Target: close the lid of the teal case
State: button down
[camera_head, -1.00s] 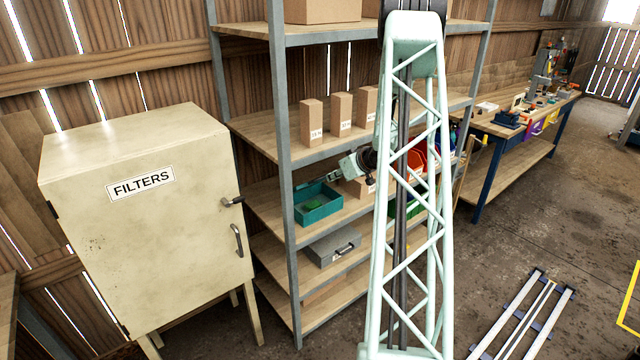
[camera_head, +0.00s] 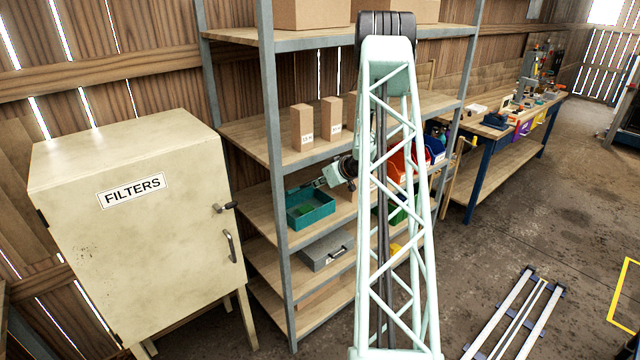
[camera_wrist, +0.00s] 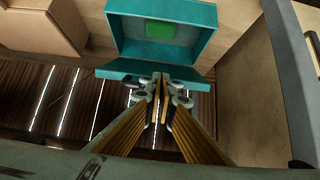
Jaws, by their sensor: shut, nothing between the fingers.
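The teal case (camera_head: 322,216) sits open on a middle shelf in the head view, with a green item (camera_head: 300,211) inside. In the wrist view the case (camera_wrist: 204,46) is at the top, with the green item (camera_wrist: 160,30) on its floor. Its raised lid (camera_wrist: 116,70) is seen nearly edge-on along the side toward the slatted wall. My gripper (camera_wrist: 160,80) is shut and empty, its fingertips overlapping the lid in the picture; I cannot tell whether they touch it. In the head view my gripper (camera_head: 318,183) is small at the back of the case.
A shelf post (camera_head: 272,170) stands in front, left of the case. A grey case (camera_head: 328,250) lies on the shelf below; cardboard boxes (camera_head: 303,128) stand above. Red and blue bins (camera_head: 434,150) are to the right. A filters cabinet (camera_head: 130,225) stands at left.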

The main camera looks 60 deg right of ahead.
jog(key=c, duration=3.5)
grip_release()
jog(key=shift+a+x, duration=0.2)
jog(key=shift+x, duration=0.9)
jog(key=o, duration=0.4)
jog(key=x, duration=0.3)
jog(key=shift+s+d+f, duration=0.15)
jog(key=shift+f, duration=0.15)
jog(key=shift+c, duration=0.2)
jog(key=shift+s+r, duration=0.1)
jog(key=shift+r, duration=0.2)
jog(key=shift+c, duration=0.8)
jog(key=shift+a, duration=0.25)
jog(key=shift+c, duration=0.4)
jog(key=shift+d+r, duration=0.1)
jog(key=shift+d, duration=0.1)
jog(key=shift+r, duration=0.2)
